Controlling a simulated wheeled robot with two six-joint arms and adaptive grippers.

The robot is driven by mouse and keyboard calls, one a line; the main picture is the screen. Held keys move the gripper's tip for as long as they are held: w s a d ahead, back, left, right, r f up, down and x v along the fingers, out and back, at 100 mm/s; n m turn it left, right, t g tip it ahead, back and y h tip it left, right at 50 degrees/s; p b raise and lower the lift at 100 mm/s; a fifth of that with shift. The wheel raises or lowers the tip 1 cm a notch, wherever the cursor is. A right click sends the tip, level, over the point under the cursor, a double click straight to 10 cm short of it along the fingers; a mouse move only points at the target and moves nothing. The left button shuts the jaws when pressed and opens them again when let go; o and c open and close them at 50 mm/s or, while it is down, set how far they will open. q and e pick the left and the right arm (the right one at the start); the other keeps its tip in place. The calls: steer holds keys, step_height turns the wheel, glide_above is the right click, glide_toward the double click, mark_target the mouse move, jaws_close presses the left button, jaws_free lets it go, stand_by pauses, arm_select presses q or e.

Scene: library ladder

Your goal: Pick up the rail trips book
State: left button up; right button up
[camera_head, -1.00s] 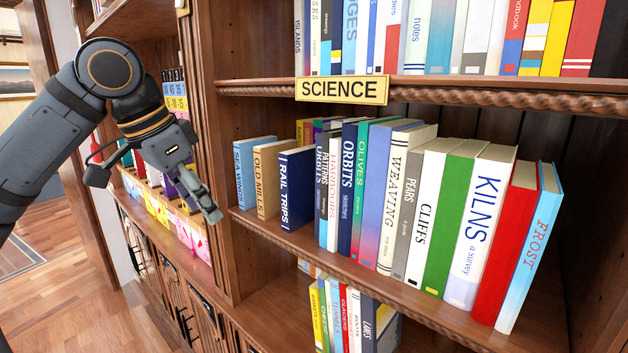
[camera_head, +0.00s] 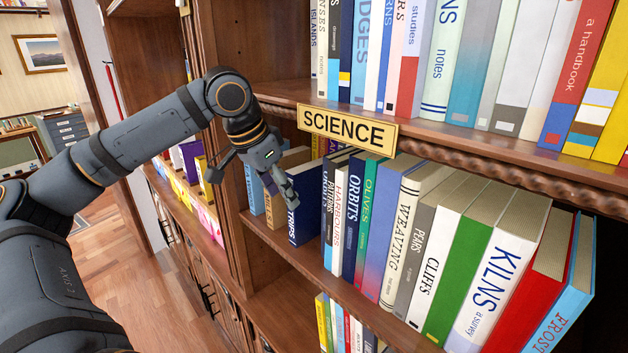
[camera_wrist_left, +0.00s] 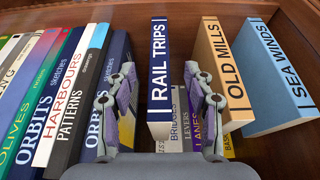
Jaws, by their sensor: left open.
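The rail trips book (camera_head: 307,212) is dark blue with white lettering and stands upright on the shelf below the SCIENCE sign. My left gripper (camera_head: 252,186) is open in front of the books at the left end of this row and hides part of their spines. In the left wrist view the RAIL TRIPS spine (camera_wrist_left: 160,80) shows between the two spread fingers of the left gripper (camera_wrist_left: 160,72). I cannot tell whether the fingertips reach past the spine; the gripper holds nothing. My right gripper is not in view.
OLD MILLS (camera_wrist_left: 222,70) and SEA WINDS (camera_wrist_left: 277,75) stand to the right in the wrist view, with gaps between. A tight row including ORBITS (camera_head: 364,205) stands on the other side. The SCIENCE sign (camera_head: 347,128) hangs on the shelf edge above.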

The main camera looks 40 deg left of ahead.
arm_select(q)
steer(key=w+f+p, duration=0.1)
steer(key=w+f, duration=0.1)
steer(key=f, duration=0.1)
steer(key=w+f+p, duration=0.1)
steer(key=shift+w+d+f+p, duration=0.3)
steer(key=shift+w, duration=0.05)
steer(key=shift+c, duration=0.2)
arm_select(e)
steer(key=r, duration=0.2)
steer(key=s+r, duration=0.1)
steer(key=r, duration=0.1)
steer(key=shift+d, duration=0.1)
arm_select(q)
steer(key=shift+s+r, duration=0.1)
jaws_close()
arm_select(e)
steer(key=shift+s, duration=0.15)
